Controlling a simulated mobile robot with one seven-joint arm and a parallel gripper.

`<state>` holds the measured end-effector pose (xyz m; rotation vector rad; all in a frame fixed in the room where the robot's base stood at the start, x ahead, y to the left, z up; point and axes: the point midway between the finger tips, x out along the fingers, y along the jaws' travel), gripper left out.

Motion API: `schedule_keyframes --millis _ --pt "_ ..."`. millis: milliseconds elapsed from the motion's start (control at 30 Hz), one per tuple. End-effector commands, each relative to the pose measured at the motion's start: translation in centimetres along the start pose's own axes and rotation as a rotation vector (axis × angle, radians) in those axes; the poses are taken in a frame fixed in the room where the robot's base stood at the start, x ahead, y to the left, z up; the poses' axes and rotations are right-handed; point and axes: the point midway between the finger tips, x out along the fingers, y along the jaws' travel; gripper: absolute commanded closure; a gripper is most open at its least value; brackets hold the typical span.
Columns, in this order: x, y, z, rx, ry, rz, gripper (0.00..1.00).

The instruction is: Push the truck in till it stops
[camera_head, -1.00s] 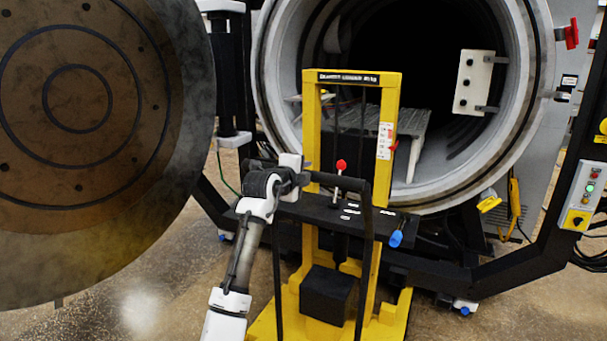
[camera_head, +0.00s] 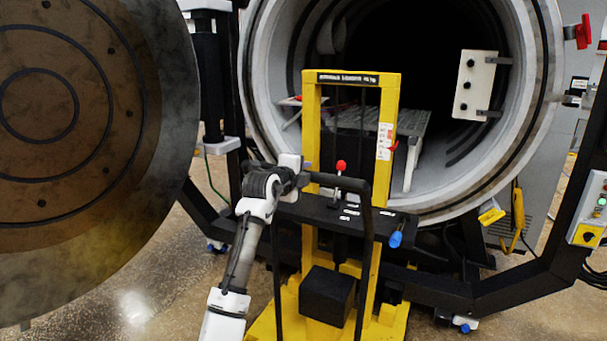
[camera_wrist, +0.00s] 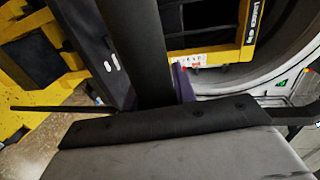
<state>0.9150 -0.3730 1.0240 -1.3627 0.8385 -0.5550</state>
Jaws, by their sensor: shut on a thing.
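The truck (camera_head: 311,110) is a yellow lifting frame with a black platform (camera_head: 330,211). It stands upright before the open furnace (camera_head: 519,155), its mast overlapping the round mouth in the picture. My gripper (camera_head: 304,178) is shut on the truck's black push handle (camera_head: 368,230), at the upper left of its loop. Whether the truck touches the furnace's base is hidden behind the mast and platform.
The round furnace door (camera_head: 95,220) stands open at the left. A grey rack (camera_head: 415,122) lies inside the chamber. Dark base beams (camera_head: 520,287) run low on both sides of the truck. A control box (camera_head: 590,208) is at the right edge. Bare floor shows at lower left.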

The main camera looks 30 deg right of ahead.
Motion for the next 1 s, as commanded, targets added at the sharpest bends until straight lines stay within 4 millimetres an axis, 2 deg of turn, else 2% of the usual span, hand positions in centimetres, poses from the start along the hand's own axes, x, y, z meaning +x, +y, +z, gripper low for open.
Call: schedule_keyframes --millis 33,367,400,533,833,1000 --pt "0.1 -0.3 -0.9 0.005 0.015 -0.003 1.0" --pt "0.1 -0.2 -0.9 0.004 0.015 -0.002 1.0" --pt "0.1 -0.3 -0.9 0.004 0.015 -0.002 0.69" --pt "0.1 -0.2 -0.7 0.003 0.011 -0.001 0.52" --pt "-0.1 0.0 -0.2 0.001 0.004 0.0 0.52" --pt "-1.6 0.1 -0.1 0.001 0.003 -0.001 0.52"
